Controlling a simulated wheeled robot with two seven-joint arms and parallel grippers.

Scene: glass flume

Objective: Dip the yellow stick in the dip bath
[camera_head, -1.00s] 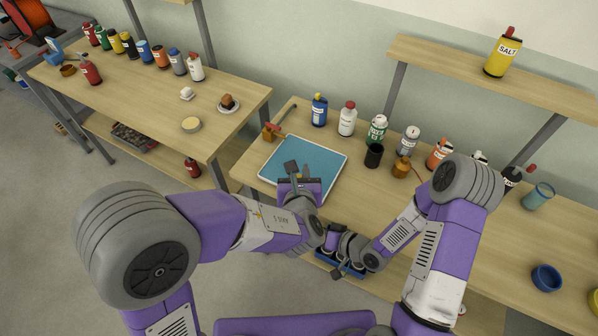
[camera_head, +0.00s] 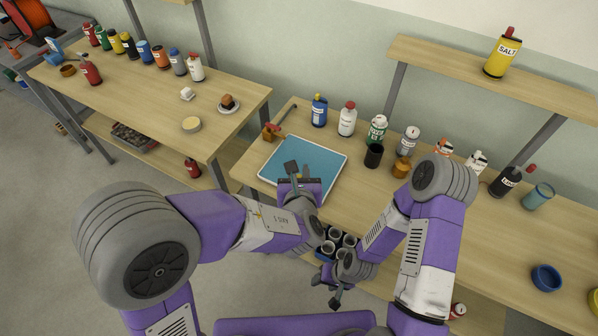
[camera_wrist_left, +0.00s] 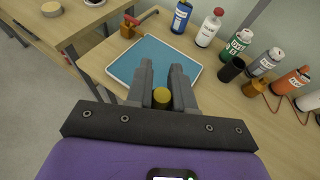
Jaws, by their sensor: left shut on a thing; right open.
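My left gripper (camera_head: 298,174) is over the blue mat with a pale rim (camera_head: 325,154) on the right-hand bench. In the left wrist view, its two fingers (camera_wrist_left: 161,82) are closed around the yellow stick, whose round yellow end (camera_wrist_left: 161,98) faces the camera. The rest of the stick is mostly hidden by the fingers. My right gripper (camera_head: 327,290) is open, low at the bench's front edge. A black open-topped cup (camera_head: 373,155) stands right of the mat; I cannot tell whether it is the dip bath.
A blue crate with several grey cups (camera_head: 336,238) is at the front edge beside my right wrist. Several bottles, including a blue one (camera_head: 319,110) and a white one (camera_head: 347,119), line the back. A brown jar (camera_head: 401,167) is near the cup. A blue bowl (camera_head: 546,278) is far right.

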